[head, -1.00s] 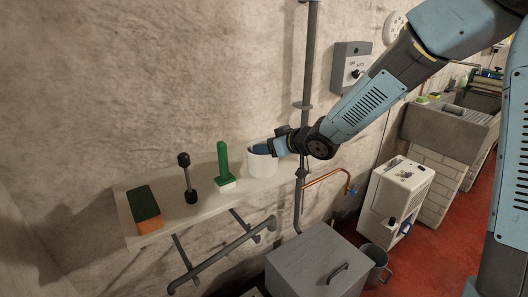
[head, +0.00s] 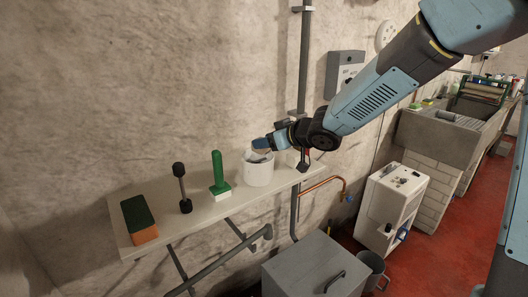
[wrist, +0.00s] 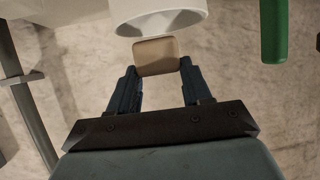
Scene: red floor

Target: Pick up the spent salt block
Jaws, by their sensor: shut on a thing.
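A tan block (wrist: 157,56) with rounded corners, which fits the spent salt block, is between the two fingertips of my gripper (wrist: 158,68) in the wrist view. The gripper is shut on it. The white pot (wrist: 160,20) is right beside the block at the top of that view. In the head view my gripper (head: 263,144) is at the mouth of the white pot (head: 258,173), which stands on the shelf. The block cannot be made out clearly there.
The shelf (head: 200,219) also holds a green-handled brush (head: 217,172), a black dumbbell-shaped tool (head: 182,188) and an orange and green sponge (head: 139,219). A vertical pipe (head: 304,60) runs behind my gripper. A grey lidded box (head: 315,268) stands below.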

